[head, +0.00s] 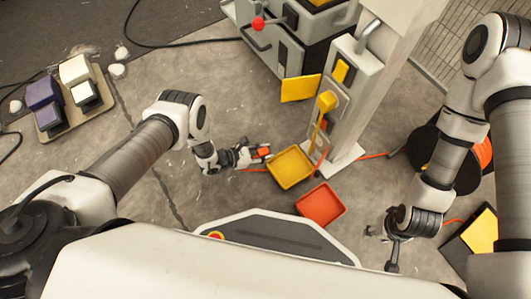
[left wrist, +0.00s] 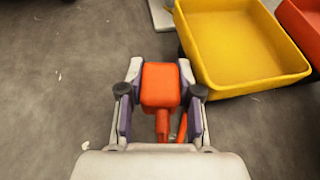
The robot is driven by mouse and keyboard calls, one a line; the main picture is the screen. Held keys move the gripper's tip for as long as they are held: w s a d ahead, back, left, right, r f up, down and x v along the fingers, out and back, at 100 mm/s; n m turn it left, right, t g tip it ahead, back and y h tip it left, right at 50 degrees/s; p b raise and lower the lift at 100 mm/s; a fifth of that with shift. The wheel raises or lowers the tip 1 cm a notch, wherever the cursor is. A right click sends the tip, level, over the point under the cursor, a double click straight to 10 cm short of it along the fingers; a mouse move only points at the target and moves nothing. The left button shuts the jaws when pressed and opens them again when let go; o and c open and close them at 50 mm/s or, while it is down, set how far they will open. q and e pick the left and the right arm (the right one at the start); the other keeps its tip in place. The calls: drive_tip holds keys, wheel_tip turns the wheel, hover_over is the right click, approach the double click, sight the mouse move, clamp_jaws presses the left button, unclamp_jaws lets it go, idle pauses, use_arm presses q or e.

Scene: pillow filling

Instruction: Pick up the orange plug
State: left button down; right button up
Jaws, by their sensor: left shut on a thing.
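The orange plug (left wrist: 161,86) is between the fingers of my left gripper (left wrist: 160,95) in the left wrist view. The gripper is shut on it. An orange cord end shows behind the plug, between the fingers. In the head view my left gripper (head: 257,155) holds the plug (head: 264,152) just left of a yellow tray. I cannot tell how far the plug is above the floor. My right gripper (head: 392,245) is at the lower right of the head view, with nothing seen in it; its fingers are too small to read.
The yellow tray (head: 290,167) and a red tray (head: 321,203) lie near the white column machine (head: 348,100). An orange cord (head: 372,156) runs to a dark reel (head: 428,158). A pedal board (head: 68,98) is at left. Grey floor (head: 225,90) is open between.

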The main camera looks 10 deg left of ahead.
use_arm(q)
wheel_tip(320, 180, up, 3)
drive_tip(key=shift+f+p, duration=0.15)
drive_tip(key=shift+p, duration=0.35)
drive_tip(key=a, duration=0.6)
drive_tip(key=w+a, duration=0.1)
drive_tip(key=a, duration=0.5)
drive_tip(key=a+f, duration=0.1)
drive_tip(key=a, duration=0.5)
drive_tip(key=shift+w+a, duration=0.3)
drive_tip(key=shift+w, duration=0.05)
drive_tip(key=shift+s+a+r, duration=0.1)
drive_tip(key=shift+a+r, duration=0.05)
drive_tip(key=shift+a, duration=0.2)
drive_tip(key=shift+s+d+p+v, duration=0.15)
drive_tip(key=shift+p+v, duration=0.2)
drive_tip(key=shift+v, duration=0.7)
drive_tip(key=shift+s+d+p+v, duration=0.1)
drive_tip(key=shift+p+v, duration=0.2)
drive_tip(key=shift+v, duration=0.7)
use_arm(e)
drive_tip(key=shift+r, duration=1.7)
use_arm(q)
drive_tip(key=shift+r, duration=0.2)
